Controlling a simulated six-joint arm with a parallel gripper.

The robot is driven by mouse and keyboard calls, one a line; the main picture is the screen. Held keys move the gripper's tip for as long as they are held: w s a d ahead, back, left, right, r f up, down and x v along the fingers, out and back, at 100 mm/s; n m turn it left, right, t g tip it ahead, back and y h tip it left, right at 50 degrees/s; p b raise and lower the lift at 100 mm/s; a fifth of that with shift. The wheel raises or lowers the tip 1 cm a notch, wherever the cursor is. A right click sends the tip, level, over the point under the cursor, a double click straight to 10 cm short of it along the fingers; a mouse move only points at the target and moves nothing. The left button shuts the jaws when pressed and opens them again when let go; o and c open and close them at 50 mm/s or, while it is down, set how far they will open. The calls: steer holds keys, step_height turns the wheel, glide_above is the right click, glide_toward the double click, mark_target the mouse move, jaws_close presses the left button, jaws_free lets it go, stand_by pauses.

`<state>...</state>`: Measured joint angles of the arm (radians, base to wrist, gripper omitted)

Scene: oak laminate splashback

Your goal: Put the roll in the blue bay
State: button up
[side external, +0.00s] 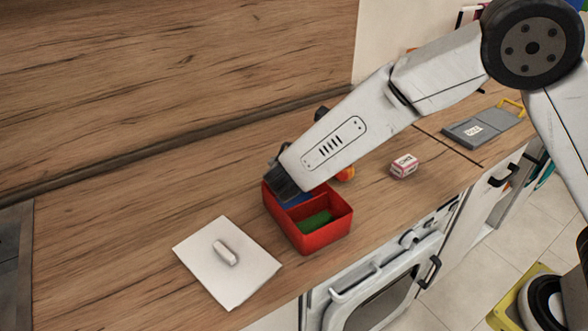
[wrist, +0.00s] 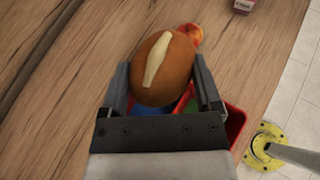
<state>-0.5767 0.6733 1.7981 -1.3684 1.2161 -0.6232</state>
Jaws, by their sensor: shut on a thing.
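A brown bread roll (wrist: 165,72) with a pale slit on top is between the fingers of my gripper (wrist: 160,88), which is shut on it. In the side external view my gripper (side external: 286,187) is over the back left part of a red box, and the roll is hidden behind the gripper and arm. The red box (side external: 318,236) has a blue bay (side external: 297,201) at the back and a green bay (side external: 316,221) at the front. In the wrist view the roll covers part of the box (wrist: 235,122), with some blue (wrist: 183,104) showing below it.
A white lidded board (side external: 205,268) lies left of the box. A red-orange fruit (side external: 346,174) is behind the box, and a small red-and-white carton (side external: 404,166) stands to the right. A grey tray (side external: 480,128) with a yellow handle lies farther right.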

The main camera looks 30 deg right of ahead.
steer(key=shift+w+a+f, duration=0.15)
steer(key=shift+w+f, duration=0.55)
steer(key=shift+f, duration=0.15)
steer(key=shift+w+a+f, duration=0.1)
steer(key=shift+w+f, duration=0.6)
steer(key=shift+f, duration=0.15)
steer(key=shift+w+f, duration=0.15)
steer(key=shift+f, duration=0.8)
steer(key=shift+w+f, duration=0.1)
steer(key=shift+f, duration=0.8)
steer(key=shift+f, duration=0.35)
steer(key=o, duration=1)
